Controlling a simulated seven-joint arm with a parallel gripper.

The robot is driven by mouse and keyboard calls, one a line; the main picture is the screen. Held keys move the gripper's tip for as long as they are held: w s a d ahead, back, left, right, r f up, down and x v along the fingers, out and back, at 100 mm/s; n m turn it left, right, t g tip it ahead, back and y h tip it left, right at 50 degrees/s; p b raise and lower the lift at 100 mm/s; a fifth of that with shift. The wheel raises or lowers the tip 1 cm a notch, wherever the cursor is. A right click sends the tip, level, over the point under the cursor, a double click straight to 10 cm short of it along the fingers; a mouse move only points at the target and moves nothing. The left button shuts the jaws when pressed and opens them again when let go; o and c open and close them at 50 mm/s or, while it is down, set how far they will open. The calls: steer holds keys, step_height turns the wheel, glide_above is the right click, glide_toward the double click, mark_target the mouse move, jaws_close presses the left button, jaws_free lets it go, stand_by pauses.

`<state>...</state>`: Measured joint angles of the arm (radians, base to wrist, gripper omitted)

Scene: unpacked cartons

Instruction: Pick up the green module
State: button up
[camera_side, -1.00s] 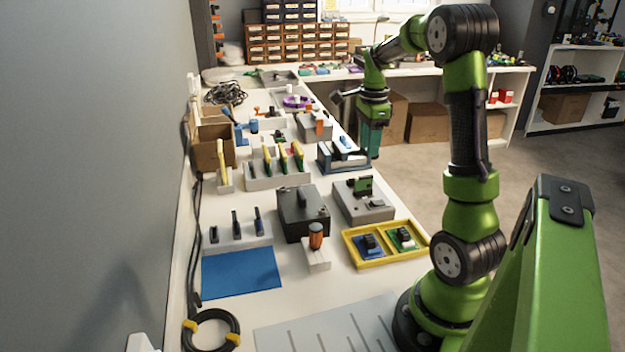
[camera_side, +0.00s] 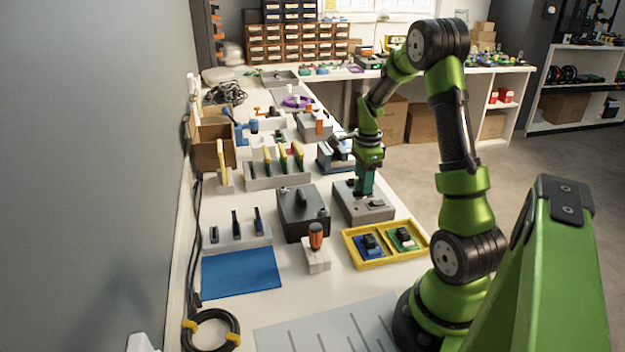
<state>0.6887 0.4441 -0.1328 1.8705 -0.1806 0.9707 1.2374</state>
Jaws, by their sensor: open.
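A yellow tray (camera_side: 352,257) stands on the bench in front of my arm. It has two compartments: a green module (camera_side: 404,239) with a black block on top lies in the right one, and a blue module (camera_side: 370,246) with a black block lies in the left one. My gripper (camera_side: 364,192) is open and points down at the top of a grey box (camera_side: 352,210) behind the tray. A small green board with a dark part on that box is now mostly hidden by my gripper; I cannot tell whether they touch.
A dark box (camera_side: 303,225) with a handle stands left of the grey box. An orange-handled tool in a white block (camera_side: 316,258), a blue mat (camera_side: 240,272) and a rack of coloured cards (camera_side: 277,180) stand nearby. The bench's front middle is fairly clear.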

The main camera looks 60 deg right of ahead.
jaws_close()
steer(key=shift+r, duration=0.1)
stand_by(0.3)
steer(key=shift+r, duration=0.6)
step_height(320, 180, up, 2)
steer(key=shift+r, duration=0.1)
steer(key=shift+s+a+r, duration=0.15)
steer(key=shift+s+a, duration=0.3)
steer(key=shift+a, duration=0.05)
steer(key=s+a+r, duration=0.1)
steer(key=s+a, duration=0.9)
steer(key=shift+s+a, duration=0.15)
steer(key=shift+a, duration=0.1)
